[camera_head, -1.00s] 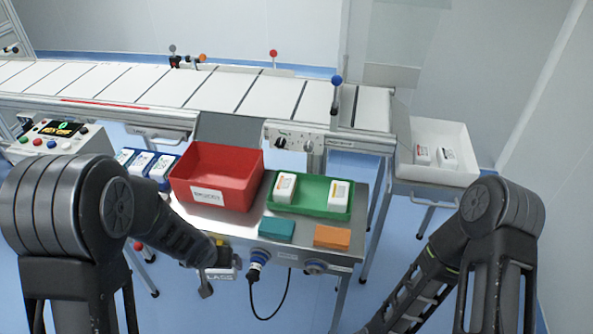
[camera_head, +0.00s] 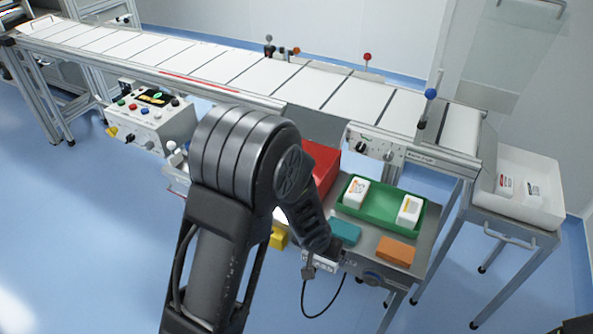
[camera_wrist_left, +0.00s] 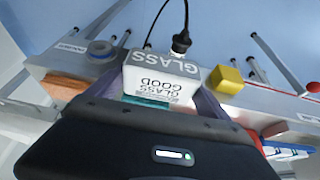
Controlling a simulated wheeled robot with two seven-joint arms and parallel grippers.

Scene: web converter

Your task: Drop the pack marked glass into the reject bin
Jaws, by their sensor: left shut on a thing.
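The pack marked glass (camera_wrist_left: 160,75) is white with a grey GLASS strip and the words GLASS GOOD in the left wrist view. My left gripper (camera_wrist_left: 160,98) is shut on it, one finger at each side. In the head view the gripper (camera_head: 325,248) and the pack (camera_head: 318,259) are low at the front edge of the steel table, partly hidden by my arm. The red bin (camera_head: 325,163), which I take as the reject bin, stands behind my left arm and is mostly hidden, its label covered. My right gripper is out of view.
A green tray (camera_head: 380,217) with two white packs, a teal block (camera_head: 344,232) and an orange block (camera_head: 396,251) are on the table. A yellow block (camera_head: 278,238) shows beside my arm. A white bin (camera_head: 543,185) stands right, a conveyor (camera_head: 240,70) behind. Floor at left is clear.

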